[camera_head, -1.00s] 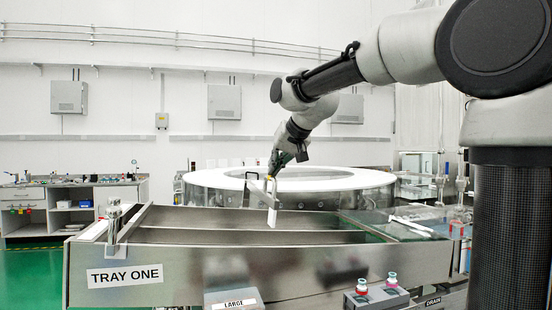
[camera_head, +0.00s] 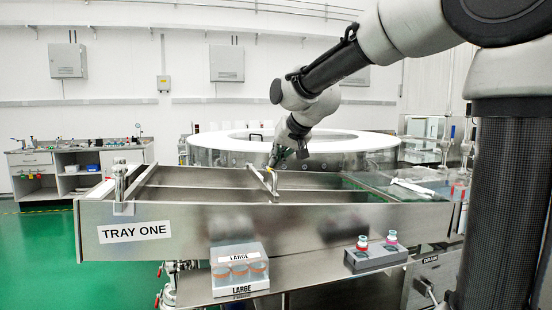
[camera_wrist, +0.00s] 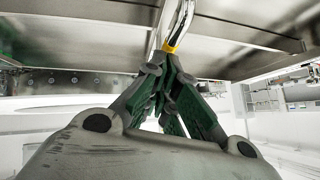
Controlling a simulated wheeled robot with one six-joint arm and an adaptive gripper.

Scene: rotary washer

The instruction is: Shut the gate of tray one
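Tray one (camera_head: 300,222) is a long steel trough with a "TRAY ONE" label on its front wall at the left. Its gate (camera_head: 259,180) is a thin plate set crosswise in the trough, its top edge about level with the rim. How deep it sits is hidden by the front wall. My gripper (camera_head: 276,158) is just above the gate. In the wrist view, my gripper's green-padded fingers (camera_wrist: 161,68) converge on the base of the gate's shiny handle (camera_wrist: 182,22), beside a yellow band. The fingers look closed on it, though the contact is partly hidden.
A large round washer (camera_head: 290,150) stands behind the tray. In front are a clear box labelled LARGE (camera_head: 240,272) and a grey block with two small capped vials (camera_head: 376,256). A chrome fitting (camera_head: 121,185) stands at the tray's left end. White sticks (camera_head: 412,186) lie at the right.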

